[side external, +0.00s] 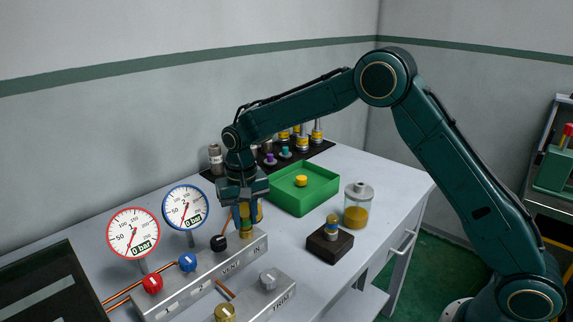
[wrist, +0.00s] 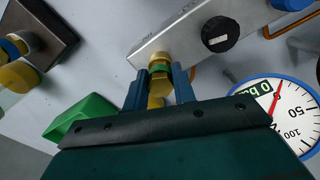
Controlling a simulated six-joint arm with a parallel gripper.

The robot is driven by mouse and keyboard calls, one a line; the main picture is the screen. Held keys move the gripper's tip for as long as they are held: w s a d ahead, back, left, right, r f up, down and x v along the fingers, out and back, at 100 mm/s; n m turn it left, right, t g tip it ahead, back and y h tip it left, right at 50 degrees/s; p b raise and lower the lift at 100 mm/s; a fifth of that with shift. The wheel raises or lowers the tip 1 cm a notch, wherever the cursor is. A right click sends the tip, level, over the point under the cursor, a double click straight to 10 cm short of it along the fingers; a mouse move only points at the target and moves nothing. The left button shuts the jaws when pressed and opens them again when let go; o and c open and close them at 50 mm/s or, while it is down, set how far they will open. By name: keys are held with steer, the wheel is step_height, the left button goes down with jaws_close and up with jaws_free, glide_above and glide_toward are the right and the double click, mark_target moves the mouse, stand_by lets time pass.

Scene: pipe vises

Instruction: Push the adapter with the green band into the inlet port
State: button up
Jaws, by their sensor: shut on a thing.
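My gripper (side external: 245,222) points down over the IN end of the grey manifold (side external: 225,262). In the wrist view its two blue fingers (wrist: 158,88) are closed on the brass adapter with the green band (wrist: 160,69). The adapter's brass end meets the inlet port (wrist: 157,53) at the manifold; they appear lined up, and I cannot tell how deep the adapter sits. In the side view the fingers mostly hide the adapter, and the green band cannot be made out there.
A dark block (side external: 318,246) holds a blue-banded adapter (side external: 332,225). A green tray (side external: 318,196) with a yellow piece and a jar (side external: 358,205) stand behind. Two gauges (side external: 185,208) and several knobs (side external: 219,243) are close on the left. A TRIM block (side external: 266,296) lies in front.

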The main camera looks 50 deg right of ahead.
mark_target(245, 215)
steer(key=o, duration=1.1)
step_height(245, 215, up, 14)
steer(key=shift+f, duration=0.15)
stand_by(0.5)
